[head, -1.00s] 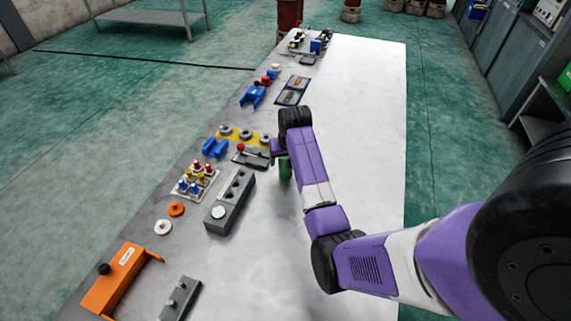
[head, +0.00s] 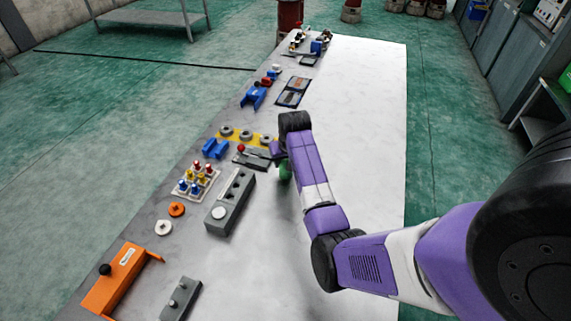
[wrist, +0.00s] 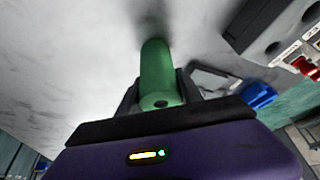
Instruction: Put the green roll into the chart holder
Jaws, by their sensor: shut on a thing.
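The green roll (wrist: 158,75) is held between the fingers of my gripper (wrist: 160,92) in the wrist view, its near end with a small hole facing the camera. In the head view the green roll (head: 285,170) shows just below my gripper (head: 280,155), partly hidden by my arm. It is over the table near the grey block with round holes (head: 231,202), to the right of it. I cannot tell for sure which thing is the chart holder; the grey block also shows in part in the wrist view (wrist: 262,28).
The long table (head: 355,110) is bare on its right side. A small plate with a red-knobbed lever (head: 252,157), blue brackets (head: 214,148), a rack of coloured pegs (head: 195,182) and an orange box (head: 118,278) line its left side.

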